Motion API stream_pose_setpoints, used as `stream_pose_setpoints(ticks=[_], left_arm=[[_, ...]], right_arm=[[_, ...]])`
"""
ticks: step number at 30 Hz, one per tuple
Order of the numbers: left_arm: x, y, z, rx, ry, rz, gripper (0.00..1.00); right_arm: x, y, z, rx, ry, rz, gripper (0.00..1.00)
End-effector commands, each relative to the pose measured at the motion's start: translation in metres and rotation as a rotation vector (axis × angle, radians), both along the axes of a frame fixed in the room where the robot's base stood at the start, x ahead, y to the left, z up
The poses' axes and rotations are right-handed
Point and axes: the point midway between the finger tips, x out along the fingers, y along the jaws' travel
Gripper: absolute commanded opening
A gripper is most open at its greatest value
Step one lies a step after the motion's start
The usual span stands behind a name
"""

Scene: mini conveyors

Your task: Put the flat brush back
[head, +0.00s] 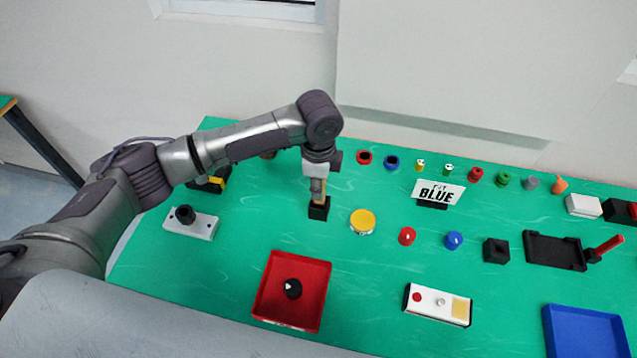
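My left gripper (317,192) points down over a small black holder block (319,213) in the middle-left of the green table. A tan, wooden-looking piece, which seems to be the flat brush (322,198), shows upright right at the fingertips, with its lower end at the top of the block. The fingers overlap the brush in the view, so I cannot tell whether they grip it or stand open around it. How deep the brush sits in the block is also hidden. My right gripper is not in view.
A yellow-topped round tin (362,221) stands close right of the block. A red tray (272,312) with a black round piece (292,289) lies in front. A white box with a black knob (190,223) is at left. A "BLUE" sign (437,193) and several small parts stand right.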

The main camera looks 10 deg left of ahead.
Motion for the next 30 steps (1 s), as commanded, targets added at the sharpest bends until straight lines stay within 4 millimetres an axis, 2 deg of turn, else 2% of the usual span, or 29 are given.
stream_pose_setpoints(ticks=[1, 3, 11, 16, 30], left_arm=[[0.0, 0.0, 0.0, 0.0, 0.0, 0.0, 0.37], [0.0, 0.0, 0.0, 0.0, 0.0, 0.0, 0.47], [0.0, 0.0, 0.001, 0.0, 0.0, 0.0, 0.47], [0.001, 0.0, 0.011, -0.002, -0.003, 0.001, 0.47], [0.0, -0.001, 0.103, -0.001, -0.003, 0.0, 0.47]], right_arm=[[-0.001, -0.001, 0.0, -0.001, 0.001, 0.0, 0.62], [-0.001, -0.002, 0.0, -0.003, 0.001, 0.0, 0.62], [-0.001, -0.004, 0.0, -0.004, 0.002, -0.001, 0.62], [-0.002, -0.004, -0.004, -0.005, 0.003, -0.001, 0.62], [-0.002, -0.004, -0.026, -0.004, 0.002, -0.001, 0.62]])
